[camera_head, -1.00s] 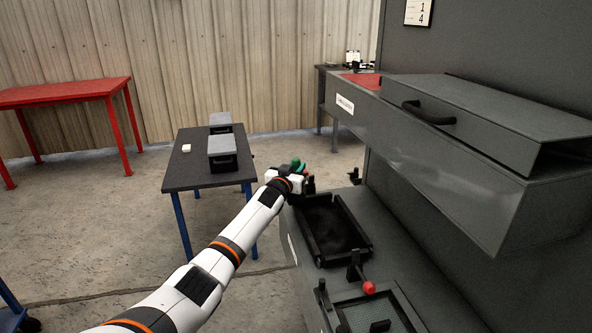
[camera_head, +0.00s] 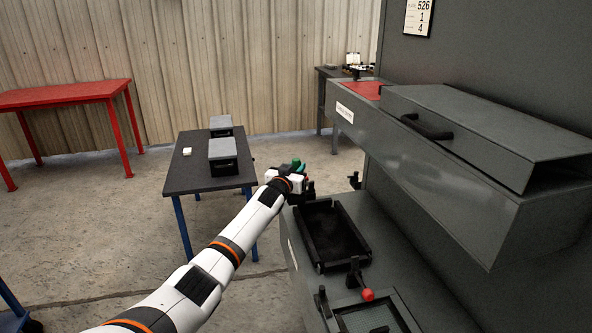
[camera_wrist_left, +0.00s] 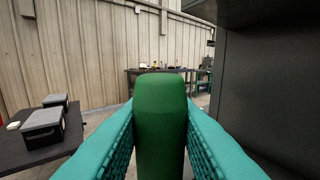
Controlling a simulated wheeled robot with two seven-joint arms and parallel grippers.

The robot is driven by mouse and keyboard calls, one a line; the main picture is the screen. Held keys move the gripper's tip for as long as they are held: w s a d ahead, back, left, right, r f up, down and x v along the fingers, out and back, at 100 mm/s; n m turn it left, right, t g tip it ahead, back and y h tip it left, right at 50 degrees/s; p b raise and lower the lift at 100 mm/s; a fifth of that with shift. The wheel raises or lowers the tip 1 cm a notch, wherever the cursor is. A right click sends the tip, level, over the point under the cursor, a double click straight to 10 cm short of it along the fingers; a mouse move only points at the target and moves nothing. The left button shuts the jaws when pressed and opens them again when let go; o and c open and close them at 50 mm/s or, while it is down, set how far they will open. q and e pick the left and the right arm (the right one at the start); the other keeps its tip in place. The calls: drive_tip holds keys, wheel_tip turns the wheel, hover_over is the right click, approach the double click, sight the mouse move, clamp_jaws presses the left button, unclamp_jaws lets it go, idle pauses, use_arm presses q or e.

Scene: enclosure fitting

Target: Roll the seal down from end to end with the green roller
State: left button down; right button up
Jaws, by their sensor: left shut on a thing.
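My left gripper (camera_head: 292,182) is at the far end of the grey bench, beyond the black frame. It is shut on the green roller (camera_head: 296,164), which stands up above the fingers. In the left wrist view the green roller (camera_wrist_left: 160,120) is upright between the two teal fingers (camera_wrist_left: 160,135). The black rectangular frame (camera_head: 318,266) lies on the bench with a dark inside. I cannot make out the seal in either view. My right gripper is not in view.
A grey cabinet with a black handle (camera_head: 426,128) overhangs the bench at right. A red-knobbed clamp (camera_head: 367,294) stands at the frame's near end, before a mesh panel (camera_head: 366,318). A dark table (camera_head: 190,180) with two grey-lidded boxes (camera_head: 222,148) stands at left.

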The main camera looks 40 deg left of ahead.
sight(296, 159)
use_arm(q)
drive_tip(key=shift+r+p, duration=1.55)
drive_tip(key=shift+r, duration=0.75)
drive_tip(key=shift+f, duration=0.1)
drive_tip(key=shift+f, duration=0.1)
